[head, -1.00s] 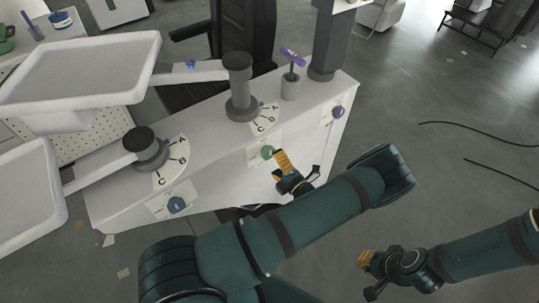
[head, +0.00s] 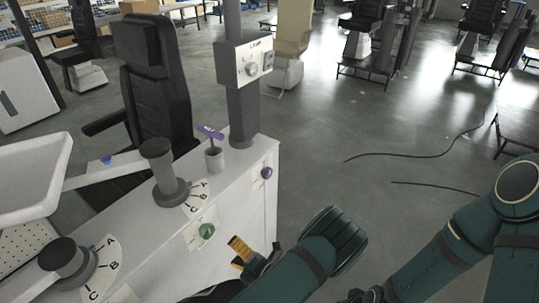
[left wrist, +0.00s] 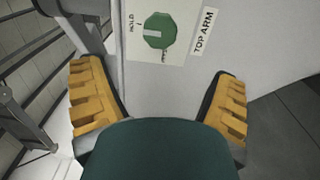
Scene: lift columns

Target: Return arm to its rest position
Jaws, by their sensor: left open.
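My left gripper (head: 244,252) is open and empty in front of the cabinet's side face, apart from the green knob (head: 207,231). In the left wrist view its two yellow-padded fingers (left wrist: 160,104) are spread wide. The green knob (left wrist: 160,30) shows beyond them on a plate marked HOLD, beside a TOP ARM label; its white mark lies roughly sideways. My right gripper (head: 365,297) is mostly cut off at the bottom edge, so its fingers are not clear.
A black chair (head: 155,80) stands behind. Cables (head: 410,156) lie on open floor at right.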

